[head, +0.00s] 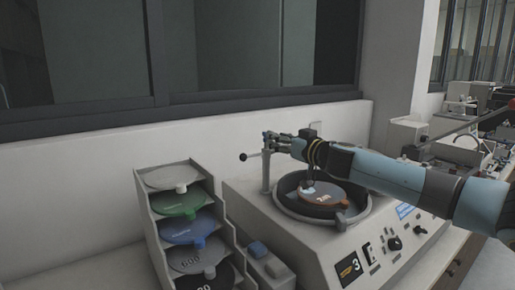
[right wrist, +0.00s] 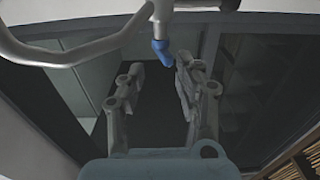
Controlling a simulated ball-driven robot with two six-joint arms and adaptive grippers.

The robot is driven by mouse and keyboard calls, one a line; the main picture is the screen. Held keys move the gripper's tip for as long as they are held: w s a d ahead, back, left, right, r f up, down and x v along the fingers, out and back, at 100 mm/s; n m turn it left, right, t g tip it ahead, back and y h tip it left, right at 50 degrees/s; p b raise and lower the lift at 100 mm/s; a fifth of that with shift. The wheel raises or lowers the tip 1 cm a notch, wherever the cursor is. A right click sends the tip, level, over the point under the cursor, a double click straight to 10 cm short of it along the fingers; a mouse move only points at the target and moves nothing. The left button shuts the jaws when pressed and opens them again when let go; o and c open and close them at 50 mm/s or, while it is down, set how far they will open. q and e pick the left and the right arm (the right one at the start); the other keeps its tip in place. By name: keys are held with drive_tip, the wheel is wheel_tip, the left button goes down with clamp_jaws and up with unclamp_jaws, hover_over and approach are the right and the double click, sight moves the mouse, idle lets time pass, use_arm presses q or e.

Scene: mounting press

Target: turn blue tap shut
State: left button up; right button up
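The blue tap (right wrist: 162,48) shows in the right wrist view as a small blue lever under a pale grey pipe, at the top centre. My right gripper (right wrist: 158,72) has its two fingers apart with nothing between them. The blue lever lies just beyond the fingertips, closer to the right finger; I cannot tell if they touch. My left gripper is not in view.
The polishing machine (head: 240,200) carries a round bowl (head: 338,222) with a disc inside, below my right arm. A rack (head: 150,225) of several coloured discs stands at its left. A black knob (head: 243,157) sticks out left of the post. A wall and window are behind.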

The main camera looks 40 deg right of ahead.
use_arm(q)
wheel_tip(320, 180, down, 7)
drive_tip(key=b, duration=0.6)
use_arm(e)
drive_tip(key=s+a+f+m+g+y+p, duration=0.1)
drive_tip(key=s+a+f+m+y+p, duration=0.1)
drive_tip(key=s+a+m+p, duration=0.55)
use_arm(q)
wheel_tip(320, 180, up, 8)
drive_tip(key=p, duration=0.1)
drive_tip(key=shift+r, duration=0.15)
use_arm(e)
drive_tip(key=w+a+r+m+t+y, duration=0.1)
drive_tip(key=a+r+m, duration=0.4)
drive_tip(key=m, duration=0.8)
drive_tip(key=shift+w+t+y, duration=0.4)
drive_tip(key=shift+w+t, duration=0.3)
drive_tip(key=shift+w, duration=0.15)
